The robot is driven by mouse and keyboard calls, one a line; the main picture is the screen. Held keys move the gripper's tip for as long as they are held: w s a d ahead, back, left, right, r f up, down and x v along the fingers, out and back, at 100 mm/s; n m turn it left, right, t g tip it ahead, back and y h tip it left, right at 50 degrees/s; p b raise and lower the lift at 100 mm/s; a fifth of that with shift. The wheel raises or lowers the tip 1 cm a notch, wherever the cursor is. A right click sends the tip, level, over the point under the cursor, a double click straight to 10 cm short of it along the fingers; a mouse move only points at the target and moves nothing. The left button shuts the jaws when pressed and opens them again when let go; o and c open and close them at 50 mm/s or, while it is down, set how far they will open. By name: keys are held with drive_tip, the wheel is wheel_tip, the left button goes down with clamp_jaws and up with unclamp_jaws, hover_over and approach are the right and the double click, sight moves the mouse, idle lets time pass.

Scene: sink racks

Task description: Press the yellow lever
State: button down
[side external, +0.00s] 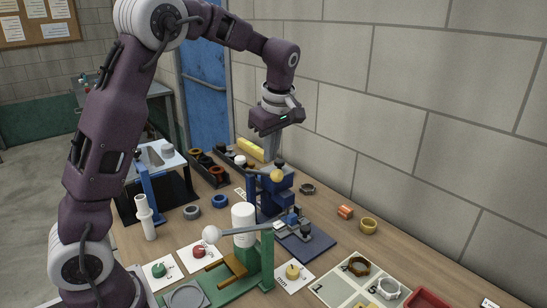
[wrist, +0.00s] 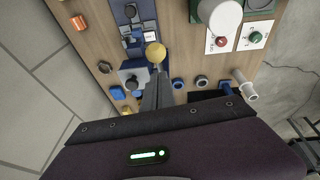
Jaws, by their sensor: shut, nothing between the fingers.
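The yellow lever shows as a yellow ball knob (side external: 277,174) on a dark blue press (side external: 272,192) standing on the table. In the wrist view the yellow knob (wrist: 155,52) lies just beyond my fingertips. My gripper (side external: 273,154) points down above the press, with its fingertips close to the knob and slightly above it in the side view. Its fingers (wrist: 158,72) are together with nothing between them. I cannot tell whether they touch the knob. The lever's arm is mostly hidden.
A green press (side external: 255,265) with a white ball lever (side external: 210,234) stands in front. Red (side external: 198,252) and green (side external: 158,270) knobs sit on white cards nearby. A white stepped post (side external: 145,217) stands at left. The block wall is close on the right.

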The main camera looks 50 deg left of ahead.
drive_tip(key=shift+w+d+f, duration=0.1)
drive_tip(key=shift+d+f, duration=0.35)
drive_tip(key=shift+f, duration=0.3)
